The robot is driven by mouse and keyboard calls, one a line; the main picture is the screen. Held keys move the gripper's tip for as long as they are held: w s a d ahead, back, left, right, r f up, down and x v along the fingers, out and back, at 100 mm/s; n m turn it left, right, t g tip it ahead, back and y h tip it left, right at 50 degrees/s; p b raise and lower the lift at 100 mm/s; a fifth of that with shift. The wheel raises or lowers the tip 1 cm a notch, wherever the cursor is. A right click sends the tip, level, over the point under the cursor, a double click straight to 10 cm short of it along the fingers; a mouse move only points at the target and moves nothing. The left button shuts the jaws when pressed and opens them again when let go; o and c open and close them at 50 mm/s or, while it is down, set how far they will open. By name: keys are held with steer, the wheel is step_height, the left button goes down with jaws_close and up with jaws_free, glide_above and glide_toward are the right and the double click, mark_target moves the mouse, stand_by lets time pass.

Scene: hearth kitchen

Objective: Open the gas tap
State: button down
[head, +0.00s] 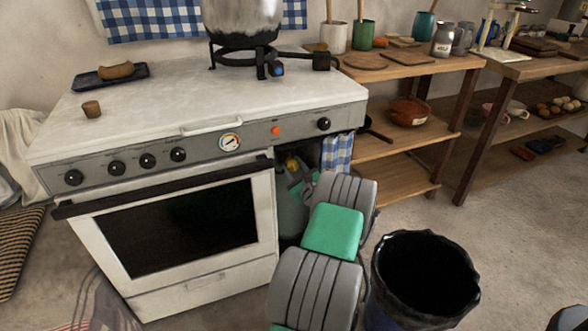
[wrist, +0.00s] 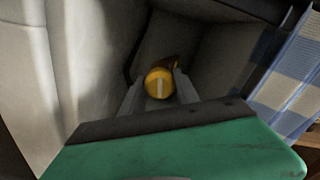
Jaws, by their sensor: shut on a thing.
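The gas tap is a round yellow knob (wrist: 160,82) with a pale upright bar across its face. In the wrist view it sits between the two grey fingers of my gripper (wrist: 158,94), one on each side, and my gripper is shut on it. In the head view the yellow tap (head: 292,163) shows small on top of a grey-green gas cylinder (head: 291,205), in the dark gap at the right end of the stove. My arm reaches into this gap and hides part of the cylinder and most of my gripper.
The white stove (head: 186,268) stands left of the gap, its oven door shut. A blue checked cloth (head: 337,155) hangs at the gap's right edge. Wooden shelves (head: 400,148) stand to the right. A black-lined bin (head: 424,272) stands close beside my arm. Open floor lies farther right.

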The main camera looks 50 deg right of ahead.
steer(key=n+b, duration=0.1)
steer(key=n, duration=0.3)
steer(key=shift+f+n+b, duration=0.15)
steer(key=shift+n+b, duration=0.15)
steer(key=n+b, duration=0.1)
steer(key=n, duration=0.2)
steer(key=shift+n+b, duration=0.4)
steer(key=n+b, duration=0.2)
steer(key=n, duration=0.1)
steer(key=shift+n+b, duration=1.05)
steer(key=shift+n, duration=0.95)
steer(key=c, duration=0.9)
jaws_free()
steer(key=p+v, duration=0.2)
steer(key=v, duration=0.6)
